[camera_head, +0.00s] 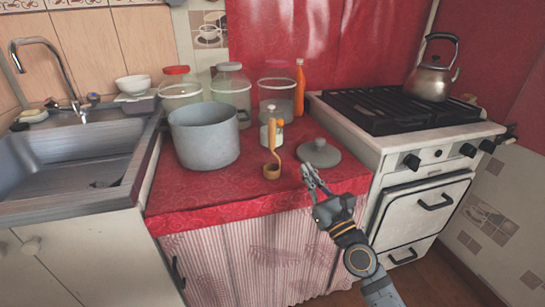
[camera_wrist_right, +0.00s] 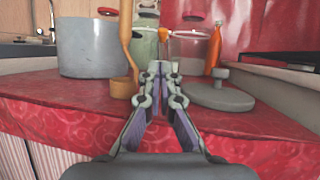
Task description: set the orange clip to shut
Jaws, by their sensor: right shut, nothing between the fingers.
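A small orange piece that looks like the orange clip (camera_head: 279,122) sits at the top of a pale bottle-like container behind the ladle. It also shows in the wrist view as an orange piece (camera_wrist_right: 164,31) above and beyond my fingertips. I cannot tell whether the clip is open or shut. My right gripper (camera_head: 308,170) is shut and empty, over the front right part of the red counter, nearer than the clip and apart from it. Its fingertips (camera_wrist_right: 158,70) meet in the wrist view. My left gripper is not in view.
A wooden ladle (camera_head: 272,171) stands in front of the clip. A large grey pot (camera_head: 205,138) is to its left, a grey lid (camera_head: 319,153) to its right. Jars and an orange bottle (camera_head: 299,88) stand behind. The stove (camera_head: 385,110) bounds the right; the front cloth is clear.

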